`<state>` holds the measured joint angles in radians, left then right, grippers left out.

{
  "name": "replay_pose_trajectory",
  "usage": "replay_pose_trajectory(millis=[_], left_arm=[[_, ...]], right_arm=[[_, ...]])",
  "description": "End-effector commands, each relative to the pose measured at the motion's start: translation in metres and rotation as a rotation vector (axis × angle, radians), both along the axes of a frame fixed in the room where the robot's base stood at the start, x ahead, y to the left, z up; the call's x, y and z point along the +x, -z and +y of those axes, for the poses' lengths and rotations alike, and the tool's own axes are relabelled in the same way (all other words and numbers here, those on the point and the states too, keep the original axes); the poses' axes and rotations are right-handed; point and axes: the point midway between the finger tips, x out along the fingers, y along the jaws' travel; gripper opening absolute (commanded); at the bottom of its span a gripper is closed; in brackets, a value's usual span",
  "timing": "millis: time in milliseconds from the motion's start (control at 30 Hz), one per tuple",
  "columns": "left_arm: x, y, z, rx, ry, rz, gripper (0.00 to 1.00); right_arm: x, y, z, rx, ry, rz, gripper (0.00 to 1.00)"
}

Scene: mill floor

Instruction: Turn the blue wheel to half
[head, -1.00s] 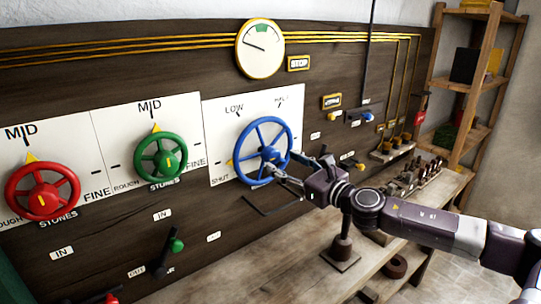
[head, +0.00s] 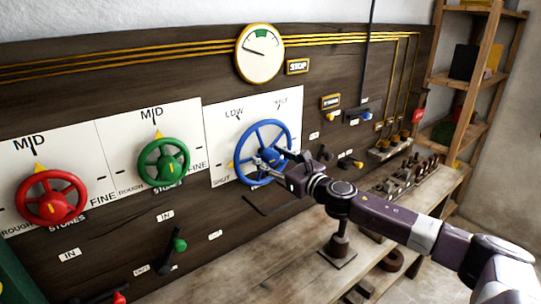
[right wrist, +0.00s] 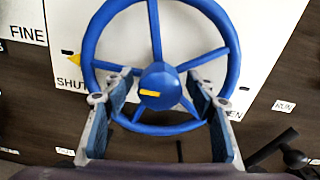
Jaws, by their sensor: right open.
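The blue wheel (head: 239,148) is mounted on a white dial plate in the middle of the head view. LOW and a label that looks like HALF stand above it, SHUT at its lower left. A yellow pointer (right wrist: 72,57) sits at the rim beside SHUT; the hub (right wrist: 158,82) has a short yellow mark. My right gripper (head: 276,160) is open in front of the wheel's lower right part. In the right wrist view its fingers (right wrist: 160,100) stand apart on either side of the hub, over the lower spokes. Contact cannot be told. My left gripper is out of view.
A red wheel (head: 52,210) and a green wheel (head: 164,175) are on the panel to the left, both with pointers at MID. A round gauge (head: 260,53) hangs above. Small levers (head: 352,161) are close right of the blue wheel. A wooden bench (head: 225,270) runs below.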

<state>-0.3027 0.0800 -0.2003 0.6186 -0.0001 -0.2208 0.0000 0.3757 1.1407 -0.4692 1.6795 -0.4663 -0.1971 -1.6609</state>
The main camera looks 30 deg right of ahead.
Motion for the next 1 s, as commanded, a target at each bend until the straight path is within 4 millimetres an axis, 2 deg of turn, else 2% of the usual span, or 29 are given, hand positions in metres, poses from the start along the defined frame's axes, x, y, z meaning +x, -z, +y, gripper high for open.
replay_pose_trajectory(millis=[233,600,1000], left_arm=[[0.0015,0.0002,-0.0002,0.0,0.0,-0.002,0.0],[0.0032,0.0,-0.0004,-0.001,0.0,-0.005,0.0],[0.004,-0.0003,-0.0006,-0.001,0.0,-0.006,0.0]], right_arm=[[0.0001,0.0003,0.0,0.0,0.0,0.0,0.49],[-0.0001,0.0003,-0.0001,0.0,0.0,0.0,0.09],[0.0001,0.0006,-0.0001,0.084,0.0,0.008,0.09]])
